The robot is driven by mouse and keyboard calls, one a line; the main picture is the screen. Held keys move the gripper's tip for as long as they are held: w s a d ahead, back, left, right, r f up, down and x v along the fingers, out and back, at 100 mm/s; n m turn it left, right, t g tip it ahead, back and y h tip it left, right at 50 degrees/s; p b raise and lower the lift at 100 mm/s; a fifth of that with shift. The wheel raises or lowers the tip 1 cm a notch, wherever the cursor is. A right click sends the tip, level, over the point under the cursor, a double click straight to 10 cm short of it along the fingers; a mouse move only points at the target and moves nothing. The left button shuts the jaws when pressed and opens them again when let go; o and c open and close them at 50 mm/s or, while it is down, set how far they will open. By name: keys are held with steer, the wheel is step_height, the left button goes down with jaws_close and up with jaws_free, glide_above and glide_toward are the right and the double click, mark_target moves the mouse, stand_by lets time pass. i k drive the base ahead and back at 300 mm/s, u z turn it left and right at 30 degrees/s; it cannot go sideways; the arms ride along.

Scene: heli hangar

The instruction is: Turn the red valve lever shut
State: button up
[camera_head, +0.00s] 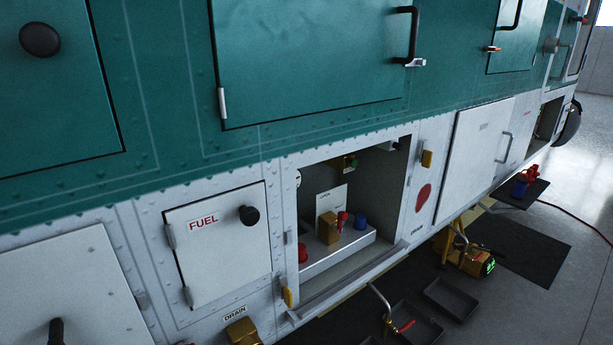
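A small red lever (404,326) shows low in the head view, right of centre. It sits at a brass-coloured valve (388,319) at the lower end of a thin bent metal pipe (379,298), beneath the vehicle's side. The lever points to the right and slightly up; whether the valve is open or shut I cannot tell. Another red part (342,219) stands beside a brass block (327,228) inside the open compartment; its exact form is too small to make out. My gripper is not in view.
The open compartment (352,267) also holds a red knob (303,253) and a blue cap (360,221). Dark trays (450,298) lie on the floor below. A yellow unit (464,254) stands behind them. Grey floor (555,310) at right is clear. A red hose (575,221) crosses farther back.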

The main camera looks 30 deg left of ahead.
mark_target(342, 216)
steer(key=z, duration=0.4)
steer(key=i, duration=2.1)
steer(key=u, duration=3.2)
